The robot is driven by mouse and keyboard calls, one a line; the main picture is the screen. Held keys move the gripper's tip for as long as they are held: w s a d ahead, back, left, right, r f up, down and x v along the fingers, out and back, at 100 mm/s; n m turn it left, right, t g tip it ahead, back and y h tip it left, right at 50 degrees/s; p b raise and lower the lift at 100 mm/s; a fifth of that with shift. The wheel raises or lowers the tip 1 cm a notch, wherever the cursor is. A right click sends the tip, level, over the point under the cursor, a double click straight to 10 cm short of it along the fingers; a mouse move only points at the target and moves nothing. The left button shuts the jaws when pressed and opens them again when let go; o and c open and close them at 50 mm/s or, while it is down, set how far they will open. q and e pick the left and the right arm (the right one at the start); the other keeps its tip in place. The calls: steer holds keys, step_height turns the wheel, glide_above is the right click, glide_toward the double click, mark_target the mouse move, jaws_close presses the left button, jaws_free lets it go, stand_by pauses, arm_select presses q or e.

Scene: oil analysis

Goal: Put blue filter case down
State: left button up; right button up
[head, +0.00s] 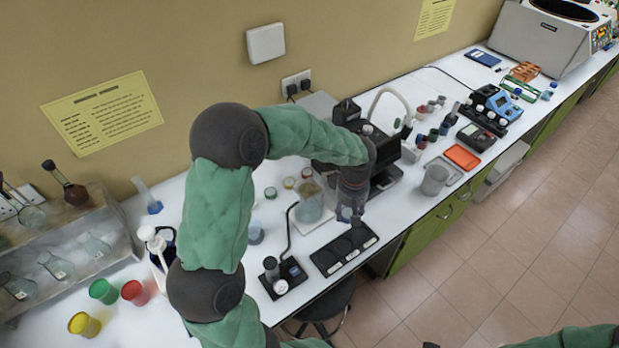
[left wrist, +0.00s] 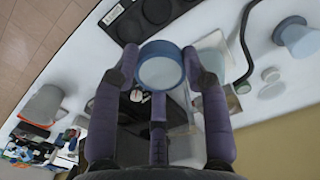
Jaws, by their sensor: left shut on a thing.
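The blue filter case (left wrist: 161,66) is a round case with a blue rim and a pale face. My left gripper (left wrist: 160,60) is shut on it, with its purple fingers on both sides. In the head view my left gripper (head: 348,212) is just behind the black tray with round wells (head: 330,262), near its right end. The fingers mostly hide the case there. The tray also shows at the top of the left wrist view (left wrist: 123,28), apart from the case in the picture. I cannot tell the height of the case above the table.
A beaker (head: 309,206) stands left of my left gripper. A small black device with a knob (head: 285,278) sits left of the tray. A grey mug (head: 435,180) and an orange-red tray (head: 462,157) are to the right. The table's front edge is close to the black tray.

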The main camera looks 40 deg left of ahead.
arm_select(q)
steer(key=s+a+r+n+p, duration=0.45)
steer(key=r+n+p, duration=0.35)
steer(key=r+n, duration=0.3)
steer(key=n+p, duration=0.2)
steer(key=p, duration=0.2)
glide_above(308, 189)
steer(key=d, duration=0.1)
steer(key=f, duration=0.9)
steer(key=shift+s+f, duration=0.15)
steer(key=shift+s, duration=0.15)
steer(key=shift+w+a+f, duration=0.3)
steer(key=shift+a+f, duration=0.15)
steer(key=shift+f, duration=0.25)
step_height(308, 189, down, 3)
steer(key=shift+w+f+p, duration=0.1)
steer(key=shift+p, duration=0.35)
steer(key=shift+f+b, duration=0.2)
steer(key=shift+b, duration=0.2)
